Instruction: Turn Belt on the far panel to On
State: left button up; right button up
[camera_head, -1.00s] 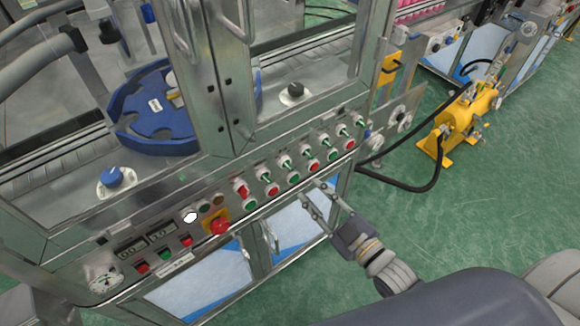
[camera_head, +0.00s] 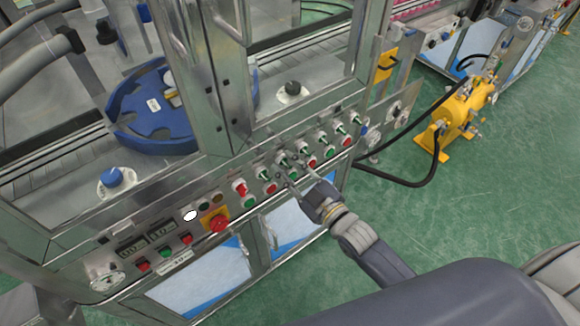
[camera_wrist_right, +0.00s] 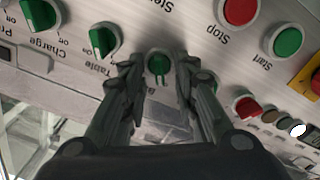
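The panel (camera_head: 215,210) runs along the machine's front, with a row of green knobs and red and green buttons. My right gripper (camera_head: 295,182) is at its middle, just in front of the knobs. In the right wrist view the gripper (camera_wrist_right: 158,75) is open, and a green knob (camera_wrist_right: 158,63) shows between its fingertips. Contact cannot be told. That knob's label is mostly hidden by the fingers, so I cannot read Belt. The neighbouring knob (camera_wrist_right: 103,40) is labelled Table, and another (camera_wrist_right: 40,13) Charge; text appears upside down. My left gripper is not in view.
Stop (camera_wrist_right: 240,10) and Start (camera_wrist_right: 288,42) buttons sit close to the right gripper. A red knob (camera_head: 240,187) and a red emergency button (camera_head: 218,224) are to the left. A yellow device (camera_head: 455,120) with a black hose stands on the green floor, which is otherwise open at right.

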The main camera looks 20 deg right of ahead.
grip_shut()
